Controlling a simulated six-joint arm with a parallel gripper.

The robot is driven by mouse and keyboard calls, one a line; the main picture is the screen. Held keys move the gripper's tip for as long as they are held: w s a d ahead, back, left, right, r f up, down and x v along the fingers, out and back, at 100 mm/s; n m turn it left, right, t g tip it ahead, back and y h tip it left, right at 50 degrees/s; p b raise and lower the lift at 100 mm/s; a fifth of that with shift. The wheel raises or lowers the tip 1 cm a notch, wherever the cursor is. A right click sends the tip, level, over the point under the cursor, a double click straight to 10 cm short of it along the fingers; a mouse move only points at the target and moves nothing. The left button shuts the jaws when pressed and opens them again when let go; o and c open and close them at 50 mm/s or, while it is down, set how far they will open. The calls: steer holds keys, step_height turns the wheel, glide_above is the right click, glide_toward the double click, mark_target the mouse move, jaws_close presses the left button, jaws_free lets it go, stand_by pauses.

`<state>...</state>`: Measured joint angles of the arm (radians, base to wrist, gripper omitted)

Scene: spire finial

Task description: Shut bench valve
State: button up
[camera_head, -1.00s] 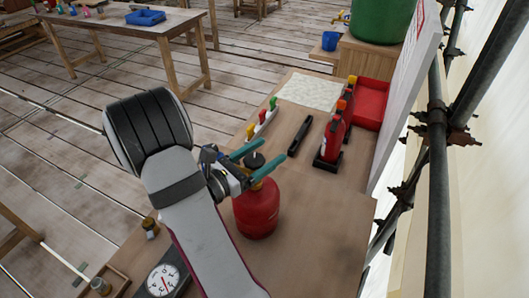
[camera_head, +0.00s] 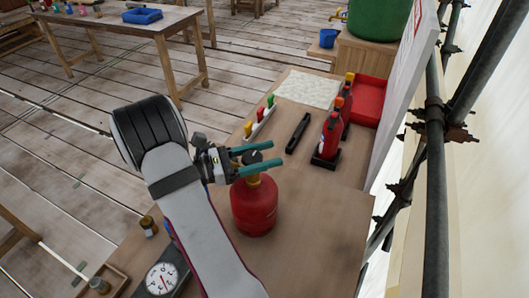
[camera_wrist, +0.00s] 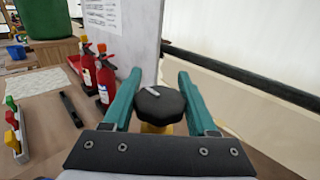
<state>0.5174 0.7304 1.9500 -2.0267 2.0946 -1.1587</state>
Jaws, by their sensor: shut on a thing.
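A red gas cylinder (camera_head: 254,206) stands upright on the wooden bench, with a yellow-brass valve neck and a black knob (camera_head: 252,158) on top. In the wrist view the black knob (camera_wrist: 160,102) carries a pale pointer mark and sits between the two teal fingers, with yellow-brass showing below it. My gripper (camera_head: 265,154) is shut on the black knob, one finger on each side. The fingertips reach past the knob. The red body is hidden in the wrist view.
Red bottles (camera_head: 328,137) in a black holder, a black bar (camera_head: 298,132), a rack with coloured tops (camera_head: 260,122) and a red tray (camera_head: 371,100) lie farther back. A dial gauge (camera_head: 161,279) is at the front. A white panel (camera_head: 405,95) rises along the right.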

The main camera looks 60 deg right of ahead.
steer(key=o, duration=1.4)
steer(key=shift+c, duration=0.2)
steer(key=v, duration=1.5)
steer(key=shift+w+a, duration=0.3)
steer(key=shift+r, duration=0.1)
